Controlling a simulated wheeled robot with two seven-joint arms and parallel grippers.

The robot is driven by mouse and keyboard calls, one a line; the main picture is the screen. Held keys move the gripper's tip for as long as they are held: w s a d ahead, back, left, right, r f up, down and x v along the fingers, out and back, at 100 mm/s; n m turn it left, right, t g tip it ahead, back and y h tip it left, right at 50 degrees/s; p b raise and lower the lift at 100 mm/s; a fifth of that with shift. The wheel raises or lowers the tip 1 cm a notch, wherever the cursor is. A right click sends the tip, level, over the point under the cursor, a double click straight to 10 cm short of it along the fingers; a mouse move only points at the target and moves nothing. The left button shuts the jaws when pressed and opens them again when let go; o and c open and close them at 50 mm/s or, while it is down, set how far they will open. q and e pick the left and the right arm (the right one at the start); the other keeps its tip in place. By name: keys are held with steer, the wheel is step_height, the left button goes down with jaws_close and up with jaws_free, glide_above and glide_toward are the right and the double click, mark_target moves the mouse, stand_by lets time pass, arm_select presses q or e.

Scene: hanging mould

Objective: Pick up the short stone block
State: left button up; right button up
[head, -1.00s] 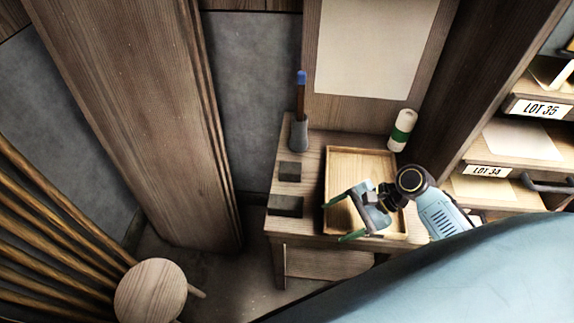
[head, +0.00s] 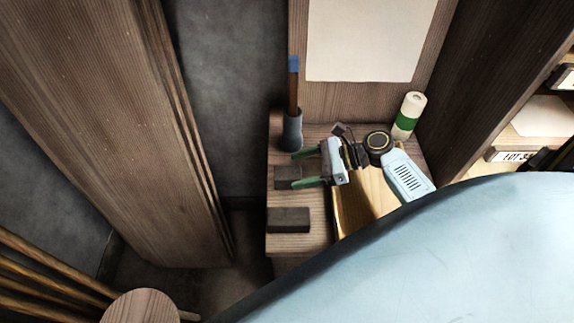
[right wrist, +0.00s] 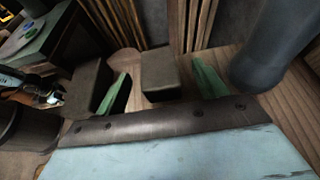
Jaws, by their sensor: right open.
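The short stone block (head: 286,176) is dark grey and lies on the small wooden table, behind the longer stone block (head: 288,219). My right gripper (head: 296,170) is open, its green fingers pointing left at the short block and partly covering it. In the right wrist view the short block (right wrist: 158,74) sits between the two open fingers (right wrist: 161,77), with gaps visible on both sides. The longer block (right wrist: 88,86) is just outside the left finger there. I cannot tell the finger height exactly. I cannot make out my left gripper.
A grey pot with a blue-tipped brush (head: 292,130) stands close behind the short block; it also shows in the wrist view (right wrist: 265,60). A wooden tray (head: 362,205) lies to the right, under my arm. A white and green roll (head: 409,115) stands at the back right.

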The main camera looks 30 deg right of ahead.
mark_target(292, 172)
steer(key=shift+x, duration=0.85)
steer(key=x, duration=0.4)
steer(key=shift+a+f+b, duration=0.2)
steer(key=shift+a+b, duration=0.05)
steer(key=shift+b, duration=0.05)
arm_select(q)
steer(key=shift+w+f, duration=0.3)
steer(key=shift+w, duration=0.4)
arm_select(e)
steer(key=shift+r, duration=0.1)
steer(key=c, duration=1.3)
